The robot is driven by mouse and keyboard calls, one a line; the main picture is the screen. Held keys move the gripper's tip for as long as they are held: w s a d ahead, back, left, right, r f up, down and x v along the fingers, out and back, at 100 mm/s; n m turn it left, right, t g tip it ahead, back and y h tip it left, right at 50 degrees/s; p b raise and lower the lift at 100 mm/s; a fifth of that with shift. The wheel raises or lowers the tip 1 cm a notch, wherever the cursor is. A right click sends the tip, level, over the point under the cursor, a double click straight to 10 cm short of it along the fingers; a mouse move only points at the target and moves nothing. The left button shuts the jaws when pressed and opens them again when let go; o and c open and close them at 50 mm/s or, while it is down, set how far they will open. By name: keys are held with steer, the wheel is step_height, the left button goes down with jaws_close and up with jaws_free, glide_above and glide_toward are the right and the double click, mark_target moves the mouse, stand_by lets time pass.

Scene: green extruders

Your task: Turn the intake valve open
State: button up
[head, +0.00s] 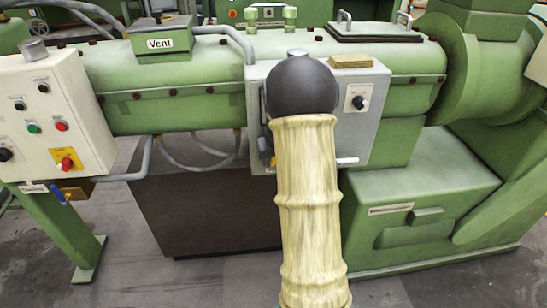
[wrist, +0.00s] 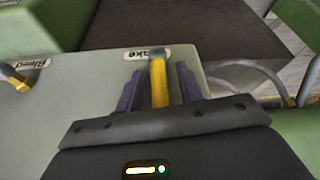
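The yellow lever of the intake valve (wrist: 159,82) stands on the grey panel (wrist: 85,80) in the wrist view, beside a label of which only "ake" shows. My gripper (wrist: 159,88) has its two dark purple fingers apart, one on each side of the lever. Narrow gaps show between lever and fingers, so it looks open around the lever, not clamped.
A second yellow lever (wrist: 15,80) sits by an upside-down "Bleed" label (wrist: 34,63) at the left of the wrist view. In the head view, a white control panel (head: 45,115) stands left, with a blue-handled valve (head: 58,194) below. The green extruder barrel (head: 165,95) runs behind.

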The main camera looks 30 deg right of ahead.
steer(key=shift+r, duration=0.1)
steer(key=shift+s+r, duration=0.1)
steer(key=shift+r, duration=0.45)
steer(key=b+v, duration=0.1)
steer(key=v, duration=1.5)
steer(key=shift+s, duration=0.2)
steer(key=shift+a, duration=0.15)
steer(key=s+a+f+n, duration=0.1)
steer(key=s+a+f, duration=0.3)
steer(key=a, duration=0.3)
steer(key=s+a+f+g+p, duration=0.1)
steer(key=s+a+f, duration=0.4)
steer(key=s+a, duration=0.1)
steer(key=s+a+f+n+y+p, duration=0.1)
steer(key=s+a+f, duration=0.3)
steer(key=a, duration=0.4)
steer(key=shift+s+f+n+g, duration=0.3)
steer(key=shift+s, duration=0.2)
steer(key=shift+a, duration=0.15)
